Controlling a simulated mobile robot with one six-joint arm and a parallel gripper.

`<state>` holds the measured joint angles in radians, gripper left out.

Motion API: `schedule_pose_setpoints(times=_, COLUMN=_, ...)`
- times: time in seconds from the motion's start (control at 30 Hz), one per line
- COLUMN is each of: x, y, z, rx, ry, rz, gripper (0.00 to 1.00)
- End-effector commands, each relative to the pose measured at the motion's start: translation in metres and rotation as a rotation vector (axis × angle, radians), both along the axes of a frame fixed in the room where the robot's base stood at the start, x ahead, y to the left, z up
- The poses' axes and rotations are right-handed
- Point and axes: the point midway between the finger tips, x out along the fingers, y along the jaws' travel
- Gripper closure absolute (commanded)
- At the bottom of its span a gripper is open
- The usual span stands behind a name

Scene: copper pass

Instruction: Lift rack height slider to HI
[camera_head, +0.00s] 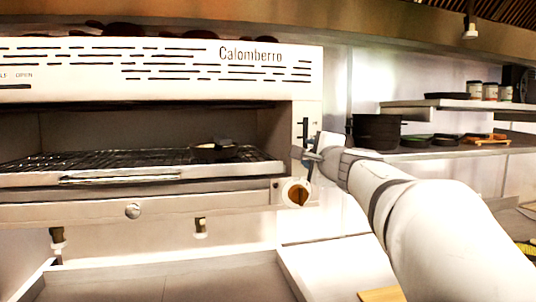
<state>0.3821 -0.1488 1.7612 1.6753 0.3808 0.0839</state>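The white salamander grill marked Calomberro (250,88) fills the left half of the view. On its right front panel is a dark vertical slider slot (305,128) with small marks. My gripper (302,153) is at this panel, over the lower end of the slot. It hides that part, so I cannot make out the slider's knob or whether my fingers touch it. The fingers are too small and overlapped to tell whether they are open or shut. The wire rack (120,163) sits inside the open grill, with a front handle (120,178).
A round brown-centred dial (296,193) is just below my gripper. A dark pan-like item (213,148) lies on the rack. A black pot (377,131) and several dark dishes stand on the shelf at right. A steel counter (190,280) lies below.

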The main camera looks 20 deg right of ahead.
Motion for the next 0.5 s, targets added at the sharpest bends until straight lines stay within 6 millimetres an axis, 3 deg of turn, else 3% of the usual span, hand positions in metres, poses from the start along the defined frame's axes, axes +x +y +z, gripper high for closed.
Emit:
schedule_pose_setpoints(times=0.43, x=-0.0002, y=-0.0005, z=-0.0003, rx=0.000, ry=0.000, rz=-0.001, gripper=0.99)
schedule_pose_setpoints(times=0.5, x=-0.0002, y=-0.0004, z=-0.0004, rx=0.000, ry=0.000, rz=-0.001, gripper=1.00)
